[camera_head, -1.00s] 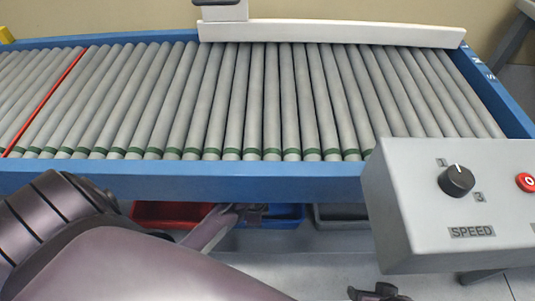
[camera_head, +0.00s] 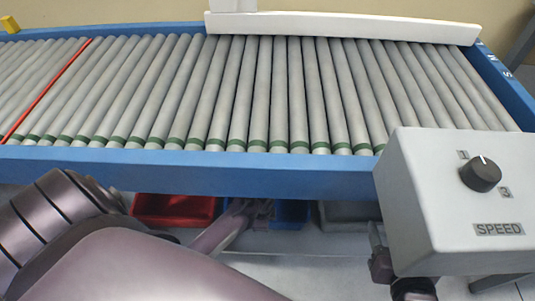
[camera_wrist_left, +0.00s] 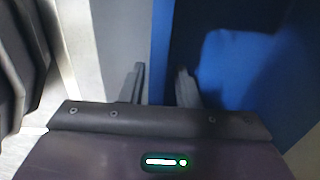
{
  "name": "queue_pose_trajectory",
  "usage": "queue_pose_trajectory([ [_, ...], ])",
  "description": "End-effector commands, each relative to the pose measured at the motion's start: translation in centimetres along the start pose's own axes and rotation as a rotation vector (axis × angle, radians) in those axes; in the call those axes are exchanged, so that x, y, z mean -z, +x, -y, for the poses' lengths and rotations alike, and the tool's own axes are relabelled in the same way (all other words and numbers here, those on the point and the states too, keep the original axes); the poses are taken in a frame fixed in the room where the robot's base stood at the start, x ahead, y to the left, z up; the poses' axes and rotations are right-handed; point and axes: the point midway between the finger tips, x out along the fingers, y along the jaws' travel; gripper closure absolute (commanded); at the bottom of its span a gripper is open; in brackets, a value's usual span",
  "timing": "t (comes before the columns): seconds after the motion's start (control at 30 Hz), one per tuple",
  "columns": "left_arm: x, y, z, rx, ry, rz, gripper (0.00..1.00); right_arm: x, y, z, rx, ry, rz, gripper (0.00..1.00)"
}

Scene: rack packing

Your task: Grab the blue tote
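The blue tote (camera_head: 292,211) sits below the conveyor's front rail in the head view, partly hidden by the rail and my left gripper. My left gripper (camera_head: 258,209) is at the tote's left part. In the left wrist view, its two fingers (camera_wrist_left: 160,82) are apart. The tote's blue wall (camera_wrist_left: 160,45) runs between them, with one finger over the grey side and the other over the blue interior (camera_wrist_left: 235,65). A dark part of my right arm, seemingly the gripper (camera_head: 408,288), shows at the bottom edge; its fingers are not clear.
A red tote (camera_head: 175,208) is left of the blue one and a grey tote (camera_head: 345,215) right of it. The roller conveyor's blue rail (camera_head: 200,172) runs above them. A grey speed control box (camera_head: 430,190) juts out at right.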

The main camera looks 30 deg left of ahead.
Motion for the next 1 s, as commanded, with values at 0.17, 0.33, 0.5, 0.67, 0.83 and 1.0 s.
queue_pose_trajectory([
  [0.17, 0.01, 0.01, 0.0, 0.0, 0.0, 0.0, 0.71, 0.14, 0.0, -0.01, 0.0, 0.0, -0.005, 0.42],
  [0.33, 0.0, 0.01, -0.01, 0.0, -0.001, 0.0, 0.87, 0.1, 0.0, -0.01, 0.0, 0.0, -0.004, 0.42],
  [0.5, -0.01, 0.01, -0.01, 0.0, -0.001, 0.0, 1.0, 0.07, 0.0, -0.01, 0.0, 0.0, -0.003, 0.42],
  [0.67, -0.01, 0.01, -0.02, 0.0, -0.001, 0.0, 1.0, 0.04, 0.01, -0.01, 0.0, 0.0, -0.002, 0.42],
  [0.83, 0.02, -0.05, 0.06, 0.002, -0.001, -0.001, 1.0, 0.03, 0.0, -0.01, 0.0, 0.0, -0.001, 0.42],
  [1.0, 0.01, -0.16, 0.07, 0.002, -0.001, -0.001, 1.0, -0.03, -0.03, -0.01, 0.0, 0.0, 0.005, 0.42],
])
